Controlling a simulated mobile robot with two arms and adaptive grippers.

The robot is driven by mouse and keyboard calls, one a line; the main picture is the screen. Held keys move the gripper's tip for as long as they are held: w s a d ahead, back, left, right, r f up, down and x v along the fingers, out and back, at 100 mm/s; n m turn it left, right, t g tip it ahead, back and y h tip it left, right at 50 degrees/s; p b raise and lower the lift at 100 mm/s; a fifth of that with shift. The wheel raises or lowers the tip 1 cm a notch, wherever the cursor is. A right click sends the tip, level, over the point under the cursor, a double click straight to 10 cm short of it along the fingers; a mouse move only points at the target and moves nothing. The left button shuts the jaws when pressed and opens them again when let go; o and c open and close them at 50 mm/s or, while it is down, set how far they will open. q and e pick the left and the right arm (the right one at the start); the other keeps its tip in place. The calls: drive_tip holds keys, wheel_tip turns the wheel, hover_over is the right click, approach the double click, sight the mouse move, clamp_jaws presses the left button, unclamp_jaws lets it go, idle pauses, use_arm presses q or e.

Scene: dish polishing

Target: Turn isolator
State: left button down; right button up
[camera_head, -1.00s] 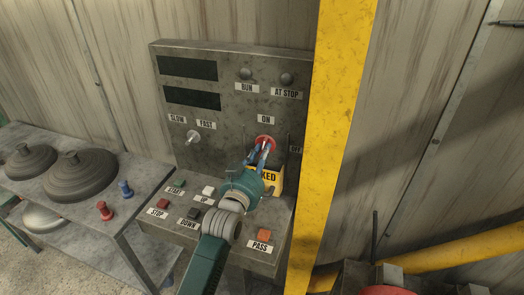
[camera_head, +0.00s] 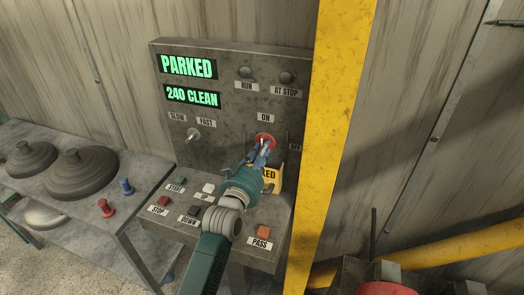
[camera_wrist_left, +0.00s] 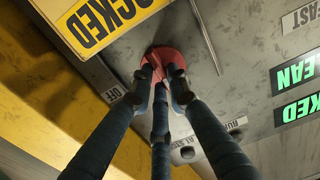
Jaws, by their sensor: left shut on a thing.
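The isolator is a red rotary knob (camera_head: 266,138) under the ON label (camera_head: 265,118) on the grey control panel. In the left wrist view the red knob (camera_wrist_left: 168,58) sits between my fingertips, with an OFF label (camera_wrist_left: 116,93) to its left. My left gripper (camera_head: 262,151) reaches up to the panel and is shut on the knob. Its fingers (camera_wrist_left: 163,80) partly cover the knob, so its exact angle is hard to tell. A yellow tag (camera_head: 270,175) hangs below, partly hidden by the gripper. My right gripper is not in view.
Two lit displays (camera_head: 189,67) read PARKED and 240 CLEAN. Labelled push buttons, including PASS (camera_head: 263,231), line the sloped console. A yellow post (camera_head: 331,130) stands close on the panel's right. A table (camera_head: 100,228) with dark domed dishes (camera_head: 80,176) stands at left.

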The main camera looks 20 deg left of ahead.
use_arm(q)
drive_tip(key=c, duration=1.7)
unclamp_jaws()
drive_tip(key=shift+o, duration=0.2)
drive_tip(key=s, duration=1.2)
drive_tip(key=shift+a, duration=0.2)
